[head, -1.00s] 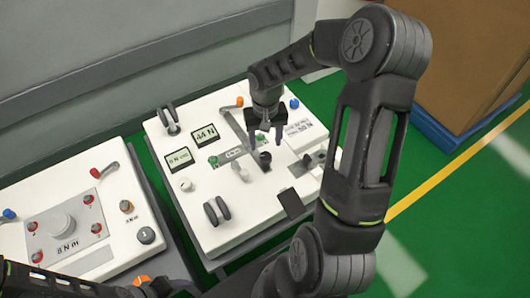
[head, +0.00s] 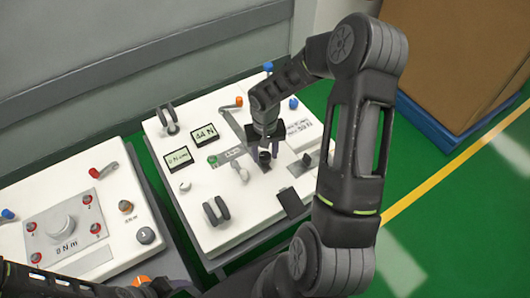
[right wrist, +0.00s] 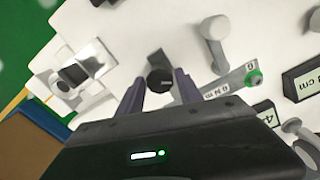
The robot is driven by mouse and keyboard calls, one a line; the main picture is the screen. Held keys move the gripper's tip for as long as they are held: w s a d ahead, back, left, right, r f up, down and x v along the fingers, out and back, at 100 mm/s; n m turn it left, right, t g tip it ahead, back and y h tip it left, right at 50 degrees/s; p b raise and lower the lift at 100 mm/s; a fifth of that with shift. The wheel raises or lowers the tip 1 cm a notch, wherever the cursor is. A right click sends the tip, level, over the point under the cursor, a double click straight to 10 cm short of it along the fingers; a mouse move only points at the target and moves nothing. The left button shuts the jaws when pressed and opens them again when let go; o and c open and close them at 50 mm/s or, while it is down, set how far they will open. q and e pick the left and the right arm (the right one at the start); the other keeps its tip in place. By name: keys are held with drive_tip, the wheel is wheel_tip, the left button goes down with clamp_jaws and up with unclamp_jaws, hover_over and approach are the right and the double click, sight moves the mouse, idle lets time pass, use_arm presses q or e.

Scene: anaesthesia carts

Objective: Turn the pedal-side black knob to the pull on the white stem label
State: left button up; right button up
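A black knob (head: 264,157) stands on the white panel (head: 232,222) of the right-hand cart. My right gripper (head: 264,148) points down over it, fingers apart. In the right wrist view the knob (right wrist: 160,80) shows between the two open fingertips (right wrist: 159,78), with a gap on each side. A white stem (head: 240,172) stands left of the knob, and also shows in the right wrist view (right wrist: 214,42). Near it a grey strip label (right wrist: 222,88) reads about "6 N m". A black pedal-like plate (head: 291,203) sits at the panel's near right edge.
A green knob (head: 213,161), two displays (head: 204,135), a dark twin-disc knob (head: 215,210) and an orange-tipped lever (head: 233,106) share the panel. A second cart panel (head: 100,262) stands at left. A cardboard box (head: 460,65) stands on a blue base at right.

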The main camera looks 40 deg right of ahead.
clamp_jaws()
drive_tip(key=shift+n, duration=0.4)
drive_tip(key=n, duration=0.5)
drive_tip(key=n+p, duration=0.1)
drive_tip(key=n, duration=0.5)
idle(0.4)
idle(0.4)
drive_tip(key=shift+o, duration=1.9)
unclamp_jaws()
